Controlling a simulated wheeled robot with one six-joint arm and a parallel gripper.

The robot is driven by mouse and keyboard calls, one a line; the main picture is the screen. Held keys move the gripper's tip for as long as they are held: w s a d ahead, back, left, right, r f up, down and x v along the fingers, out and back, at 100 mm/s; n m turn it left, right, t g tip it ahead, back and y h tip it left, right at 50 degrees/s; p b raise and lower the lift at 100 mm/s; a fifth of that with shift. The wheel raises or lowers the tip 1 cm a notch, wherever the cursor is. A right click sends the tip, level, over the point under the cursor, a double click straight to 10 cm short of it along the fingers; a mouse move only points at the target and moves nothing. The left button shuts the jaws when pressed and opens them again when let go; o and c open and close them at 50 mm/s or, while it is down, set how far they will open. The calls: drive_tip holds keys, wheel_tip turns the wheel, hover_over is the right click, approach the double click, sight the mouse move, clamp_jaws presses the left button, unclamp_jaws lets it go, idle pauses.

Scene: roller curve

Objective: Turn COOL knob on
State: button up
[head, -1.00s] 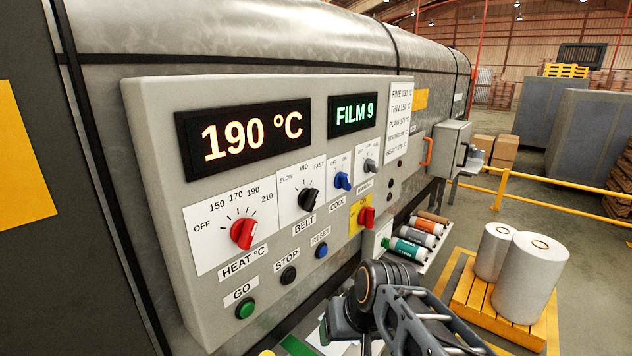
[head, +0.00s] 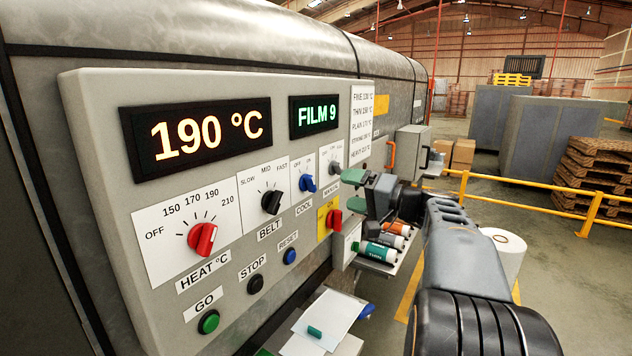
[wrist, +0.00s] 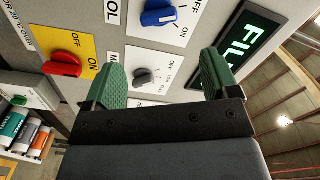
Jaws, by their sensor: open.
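The COOL knob (head: 307,183) is blue, with OFF and ON marks above it, on the grey control panel; I cannot tell clearly which mark it points to. In the wrist view the blue knob (wrist: 158,13) is at the top, beyond the fingertips. My gripper (head: 356,177) is open at the right end of the panel, right of the COOL knob. In the wrist view its two green fingers (wrist: 163,78) stand apart with a small grey knob (wrist: 145,77) showing between them. Nothing is held.
A red switch on a yellow plate (head: 333,219) sits just below my gripper. The black BELT knob (head: 271,202) and red HEAT knob (head: 203,239) are to the left. A shelf of coloured rolls (head: 385,246) is below right. A yellow rail (head: 560,205) runs behind.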

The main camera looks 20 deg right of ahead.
sight(315, 185)
drive_tip(key=p+x, duration=0.3)
drive_tip(key=x, duration=0.7)
drive_tip(key=shift+c, duration=0.3)
drive_tip(key=c, duration=0.9)
drive_tip(key=shift+o, duration=0.2)
drive_tip(key=shift+m, duration=0.3)
drive_tip(key=m+b, duration=0.2)
drive_tip(key=m, duration=0.1)
drive_tip(key=shift+f+m, duration=0.15)
drive_tip(key=shift+m, duration=0.15)
drive_tip(key=m, duration=0.5)
drive_tip(key=shift+m, duration=0.3)
drive_tip(key=shift+f, duration=0.1)
